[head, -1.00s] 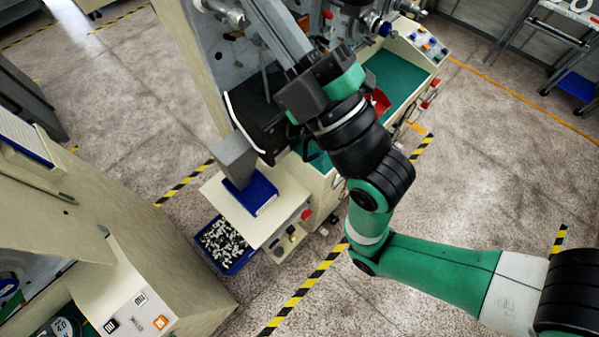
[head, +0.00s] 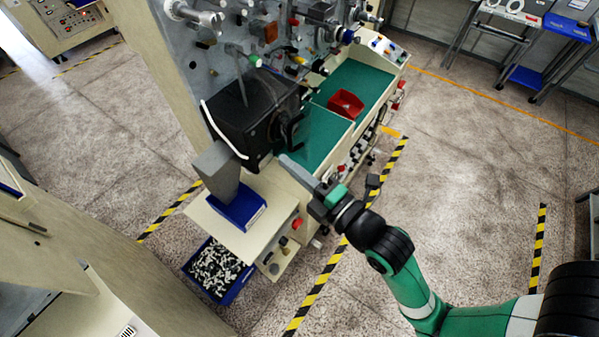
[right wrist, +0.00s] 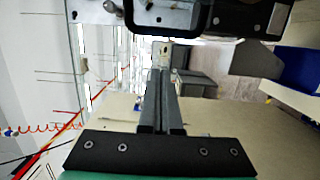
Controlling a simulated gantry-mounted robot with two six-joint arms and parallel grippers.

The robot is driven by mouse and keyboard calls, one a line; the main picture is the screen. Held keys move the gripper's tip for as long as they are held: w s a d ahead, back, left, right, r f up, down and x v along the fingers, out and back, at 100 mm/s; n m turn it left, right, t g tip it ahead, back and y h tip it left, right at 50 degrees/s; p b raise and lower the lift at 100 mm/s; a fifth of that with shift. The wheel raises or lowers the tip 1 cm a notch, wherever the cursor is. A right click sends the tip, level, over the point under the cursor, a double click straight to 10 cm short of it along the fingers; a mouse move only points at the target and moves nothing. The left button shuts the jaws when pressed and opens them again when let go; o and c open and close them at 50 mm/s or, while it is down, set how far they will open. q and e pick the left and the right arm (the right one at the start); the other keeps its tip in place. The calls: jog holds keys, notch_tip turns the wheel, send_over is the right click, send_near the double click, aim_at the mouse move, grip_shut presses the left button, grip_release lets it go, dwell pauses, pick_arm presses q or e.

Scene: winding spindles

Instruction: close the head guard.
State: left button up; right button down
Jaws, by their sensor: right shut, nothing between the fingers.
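The head guard (head: 250,112) is a dark, box-like hood on the front of the winding machine, with a pale curved strip along its left side. A black loop handle (head: 291,129) is on its right side. I cannot tell from the frames whether the guard is fully closed. My right gripper (head: 286,162) is shut and empty, just below and apart from the handle. In the right wrist view, its fingers (right wrist: 160,90) lie together, and a black frame-like part (right wrist: 195,20) crosses the top. My left gripper is not in view.
A grey chute (head: 217,168) and blue tray (head: 239,208) sit left of my right gripper. A blue bin of small parts (head: 217,270) is below. A red bin (head: 346,104) lies on the green bench (head: 365,85).

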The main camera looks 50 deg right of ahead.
aim_at(289, 145)
jog(key=shift+w+d+r+p, duration=0.1)
jog(key=shift+w+d+p, duration=0.75)
jog(key=shift+w+d, duration=0.95)
jog(key=shift+s, duration=0.1)
jog(key=shift+d, duration=0.15)
